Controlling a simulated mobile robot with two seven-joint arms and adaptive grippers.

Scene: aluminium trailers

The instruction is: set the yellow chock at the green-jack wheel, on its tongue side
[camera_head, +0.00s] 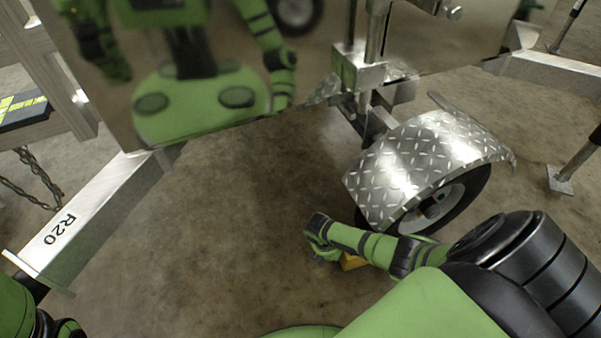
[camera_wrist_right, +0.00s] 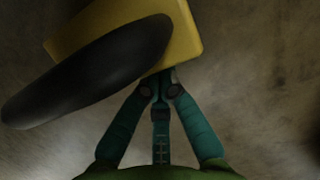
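The yellow chock (camera_head: 352,262) is low by the floor, mostly hidden under my right forearm. In the right wrist view the yellow chock (camera_wrist_right: 195,35) fills the top, with a long black rounded part crossing it. My right gripper (camera_head: 318,238) is in front of and left of the wheel (camera_head: 452,205) under a diamond-plate fender. Its fingers (camera_wrist_right: 160,88) converge at the chock's near edge and appear closed on it; the exact contact is dark. A jack post with a green part (camera_head: 348,70) stands behind this wheel. Only pieces of my left arm show at the lower left.
A drawbar marked R20 (camera_head: 105,210) runs along the left, with a chain (camera_head: 38,180) beyond it. A mirror-like trailer panel (camera_head: 215,75) hangs above, reflecting me. A stand foot (camera_head: 560,180) is at the right. The concrete floor left of my right gripper is clear.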

